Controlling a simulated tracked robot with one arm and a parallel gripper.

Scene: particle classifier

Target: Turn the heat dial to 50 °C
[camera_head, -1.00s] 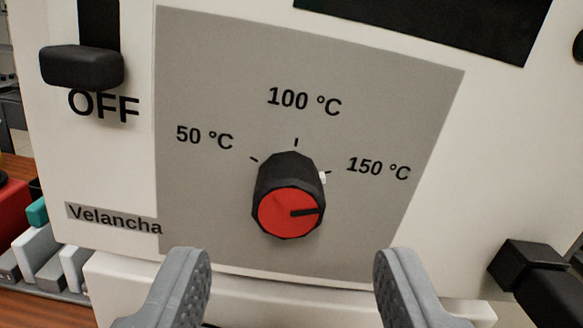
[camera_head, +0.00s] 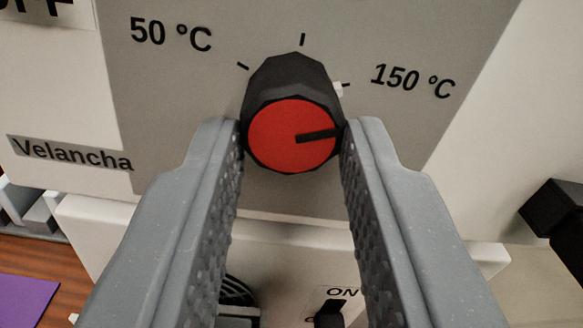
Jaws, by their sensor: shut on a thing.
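The heat dial (camera_head: 291,134) is a black knob with a red face and a black pointer line. The line and the white mark at the knob's edge point right, at the 150 °C tick. The 50 °C label (camera_head: 171,35) is at upper left, with its tick beside the knob. The 150 °C label (camera_head: 413,82) is at right. My gripper (camera_head: 292,135) is shut on the dial, one grey finger on its left side and one on its right.
The grey panel (camera_head: 200,95) sits on a white machine body. A black knob-like part (camera_head: 555,212) sticks out at right. Below, a small black switch (camera_head: 329,312) stands under an ON label. A purple sheet (camera_head: 25,300) lies at lower left.

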